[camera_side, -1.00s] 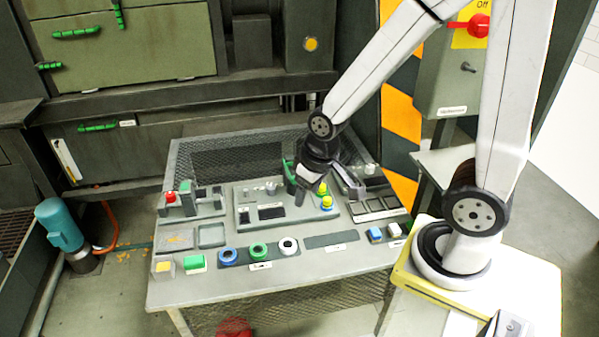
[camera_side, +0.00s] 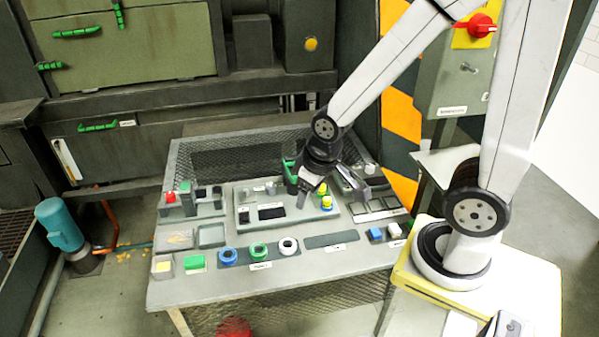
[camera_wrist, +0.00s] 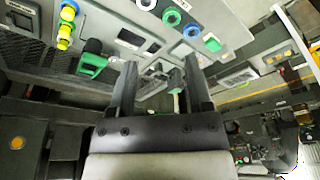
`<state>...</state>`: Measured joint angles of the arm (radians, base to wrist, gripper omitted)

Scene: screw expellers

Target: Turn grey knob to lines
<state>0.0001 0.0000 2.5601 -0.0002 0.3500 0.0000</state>
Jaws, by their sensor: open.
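A small grey knob (camera_side: 271,187) stands at the back of the raised central panel (camera_side: 243,215) on the sloped console in the side view. My gripper (camera_side: 302,197) is over the right part of that panel, to the right of the knob and close to the yellow buttons (camera_side: 324,195). In the wrist view my gripper (camera_wrist: 162,64) shows two dark fingers spread apart, with nothing held. Small grey parts show between and beyond the fingers, but I cannot tell clearly which is the knob. Any lines for it are too small to make out.
A green handle (camera_side: 290,170) stands just behind my gripper. Blue, green and white rings (camera_side: 258,250) line the console's front. A red button (camera_side: 170,197) is at the left. A grey cabinet with a red switch (camera_side: 482,26) stands at the right.

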